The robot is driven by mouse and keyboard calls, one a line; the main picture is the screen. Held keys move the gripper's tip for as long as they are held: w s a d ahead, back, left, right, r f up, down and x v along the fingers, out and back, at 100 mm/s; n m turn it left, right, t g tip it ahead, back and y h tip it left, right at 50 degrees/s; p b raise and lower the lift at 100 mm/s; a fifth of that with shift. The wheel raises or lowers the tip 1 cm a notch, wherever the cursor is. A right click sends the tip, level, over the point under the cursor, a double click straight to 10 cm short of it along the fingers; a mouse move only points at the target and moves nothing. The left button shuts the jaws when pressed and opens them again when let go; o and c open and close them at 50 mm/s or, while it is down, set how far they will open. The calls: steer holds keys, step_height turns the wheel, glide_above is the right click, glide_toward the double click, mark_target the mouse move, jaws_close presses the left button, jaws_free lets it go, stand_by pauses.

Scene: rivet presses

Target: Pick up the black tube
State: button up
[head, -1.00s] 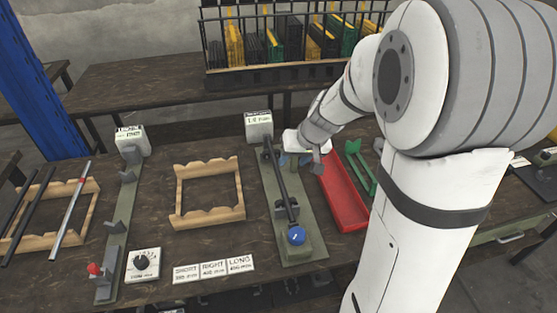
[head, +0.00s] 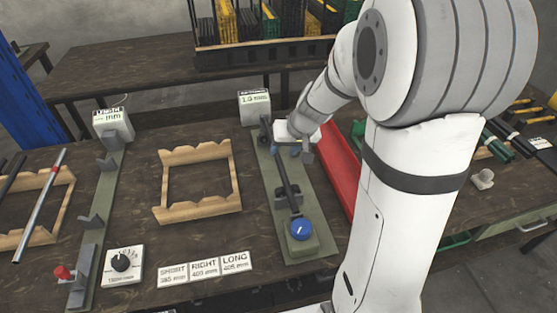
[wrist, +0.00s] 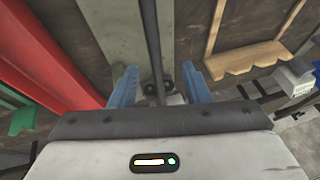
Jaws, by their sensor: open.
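The black tube (head: 286,180) lies lengthwise over a grey-green fixture (head: 316,207) with a blue knob (head: 300,229) at its near end. My gripper (head: 286,149) is at the tube's far part, low over the fixture. In the wrist view the tube (wrist: 151,35) runs between the two blue fingers of my gripper (wrist: 160,85). The fingers stand apart on either side of it, with gaps showing. Part of the tube near my gripper is hidden in the head view.
A red tray (head: 340,168) stands close right of the fixture. A wooden rack (head: 162,200) stands left of it. A second fixture (head: 96,212) and another rack with tubes (head: 42,205) are at the far left. A display box (head: 254,104) stands behind the fixture.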

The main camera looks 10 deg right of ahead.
mark_target(279, 159)
steer(key=x, duration=0.6)
steer(key=shift+w+d, duration=0.2)
steer(key=shift+d, duration=0.2)
jaws_close()
